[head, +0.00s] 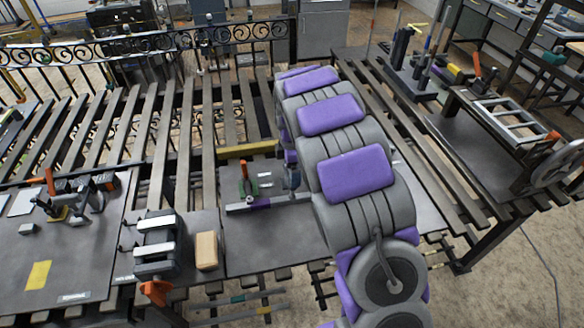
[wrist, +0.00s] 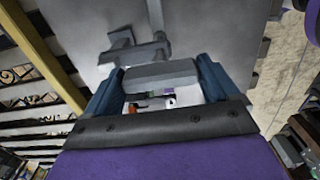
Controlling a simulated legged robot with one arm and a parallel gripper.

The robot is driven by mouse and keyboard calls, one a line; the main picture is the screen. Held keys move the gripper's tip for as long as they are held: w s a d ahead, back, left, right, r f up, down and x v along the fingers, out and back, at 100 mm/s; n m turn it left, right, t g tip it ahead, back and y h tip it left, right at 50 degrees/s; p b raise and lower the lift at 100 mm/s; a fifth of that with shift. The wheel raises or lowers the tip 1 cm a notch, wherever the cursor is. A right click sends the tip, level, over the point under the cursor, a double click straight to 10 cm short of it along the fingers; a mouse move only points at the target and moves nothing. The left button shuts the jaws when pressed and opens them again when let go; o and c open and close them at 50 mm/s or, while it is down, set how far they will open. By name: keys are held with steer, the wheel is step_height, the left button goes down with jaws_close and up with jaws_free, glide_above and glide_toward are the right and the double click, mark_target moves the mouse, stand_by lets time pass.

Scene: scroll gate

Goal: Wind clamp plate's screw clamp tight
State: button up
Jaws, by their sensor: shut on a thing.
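The clamp plate looks to be the grey plate (head: 270,235) on the slatted bench, left of my arm. On it, a dark bar with a purple section (head: 262,202) lies across, and a small green clamp with an orange handle (head: 243,178) stands behind the bar. My gripper (head: 292,178) is low over the plate at the bar's right part, mostly behind my arm. In the wrist view my gripper (wrist: 160,74) has its blue fingers at both sides of a grey block (wrist: 158,76), shut on it. A grey T-shaped piece (wrist: 136,46) shows just beyond. I cannot tell which part is the screw.
A black-and-grey vise (head: 158,245) with an orange handle and a wooden block (head: 206,250) stand left of the plate. A yellow beam (head: 245,150) runs behind it. Another bench with a grey frame (head: 510,120) stands right. An ornate iron railing (head: 150,45) is at the back.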

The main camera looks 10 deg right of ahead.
steer(key=shift+w, duration=0.1)
steer(key=shift+c, duration=1.1)
steer(key=shift+m+p, duration=0.3)
steer(key=shift+m, duration=0.1)
